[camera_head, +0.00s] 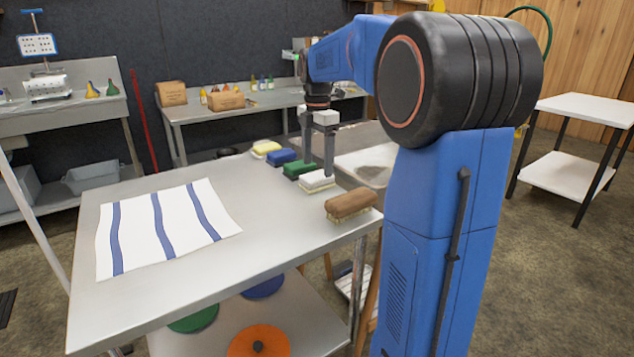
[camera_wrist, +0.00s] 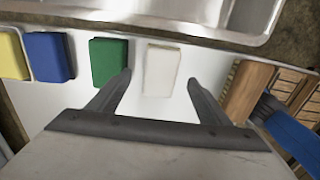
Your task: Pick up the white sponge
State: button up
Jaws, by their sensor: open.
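The white sponge (camera_head: 316,180) lies on the metal table near its right edge, between a green sponge (camera_head: 299,170) and a brown wooden brush (camera_head: 350,205). In the wrist view the white sponge (camera_wrist: 161,71) sits between the tips of my gripper (camera_wrist: 158,78), a little ahead of them. My gripper (camera_head: 317,163) is open and empty, pointing down over the white sponge. One finger is close to the green sponge in the wrist view. I cannot tell the exact height of the fingertips above the sponge.
A blue sponge (camera_head: 281,157) and a yellow sponge (camera_head: 266,148) continue the row. A striped cloth (camera_head: 165,229) covers the left of the metal table (camera_head: 265,245). A metal sink basin (camera_wrist: 170,12) lies just beyond the sponges. The table's front middle is clear.

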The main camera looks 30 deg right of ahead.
aim_at(317, 175)
jog(key=shift+a+f, duration=0.1)
jog(key=shift+f, duration=2.4)
jog(key=shift+s, duration=0.1)
jog(key=c, duration=1.2)
jog(key=shift+r, duration=0.1)
notch_tip(317, 175, up, 10)
jog(key=shift+f, duration=0.15)
